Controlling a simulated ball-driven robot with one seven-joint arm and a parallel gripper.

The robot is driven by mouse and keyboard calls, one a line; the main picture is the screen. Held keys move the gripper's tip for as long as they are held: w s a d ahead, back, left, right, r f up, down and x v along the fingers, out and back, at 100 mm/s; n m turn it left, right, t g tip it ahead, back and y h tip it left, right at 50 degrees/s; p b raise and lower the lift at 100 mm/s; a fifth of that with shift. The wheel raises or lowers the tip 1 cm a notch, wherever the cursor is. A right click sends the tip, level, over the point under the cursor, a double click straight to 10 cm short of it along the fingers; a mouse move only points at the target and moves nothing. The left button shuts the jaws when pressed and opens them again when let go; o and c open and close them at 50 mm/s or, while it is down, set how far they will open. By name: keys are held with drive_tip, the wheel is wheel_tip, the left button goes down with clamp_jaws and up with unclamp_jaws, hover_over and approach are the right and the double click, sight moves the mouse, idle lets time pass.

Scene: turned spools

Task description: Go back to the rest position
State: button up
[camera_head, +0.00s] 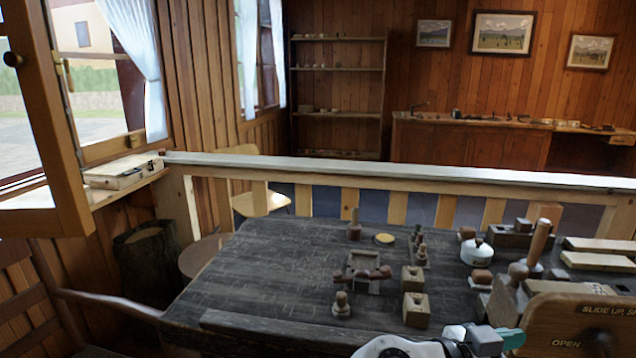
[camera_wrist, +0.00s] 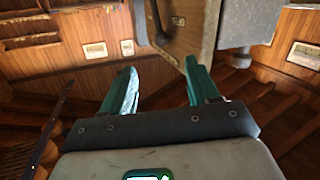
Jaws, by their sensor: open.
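My gripper (camera_wrist: 162,82) is open in the wrist view, with its two teal fingers well apart and nothing between them. Past the fingertips stands a wooden panel with grey edges (camera_wrist: 190,28), which I cannot identify. In the head view, white, grey and teal parts of my arm show at the bottom edge, in front of the table; the fingertips cannot be made out there. The dark wooden table (camera_head: 255,285) holds small turned pieces, among them a reddish-brown one (camera_head: 354,225) at the back and a brown one (camera_head: 341,305) at the front.
A wooden board with lettering (camera_head: 575,325) stands at the right front, near my arm. Wooden blocks (camera_head: 416,311), a white pot (camera_head: 477,252) and an upright handle (camera_head: 539,242) crowd the table's right side. The table's left part is clear. A railing (camera_head: 400,176) runs behind it.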

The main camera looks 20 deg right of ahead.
drive_tip(key=s+a+f+n+t+y+p, duration=0.1)
drive_tip(key=s+f+n+t+y+p, duration=0.1)
drive_tip(key=s+f+n+y, duration=0.45)
drive_tip(key=s+a+f+n+t+y+p, duration=0.3)
drive_tip(key=f+n, duration=0.4)
drive_tip(key=f, duration=0.6)
drive_tip(key=s+a+f+n+y+p, duration=0.1)
drive_tip(key=s+a+f+n+y, duration=0.3)
drive_tip(key=a+n+y, duration=0.1)
drive_tip(key=shift+s+a+g+y, duration=0.3)
drive_tip(key=shift+a+y, duration=0.55)
drive_tip(key=shift+a, duration=0.15)
drive_tip(key=shift+d+f, duration=0.1)
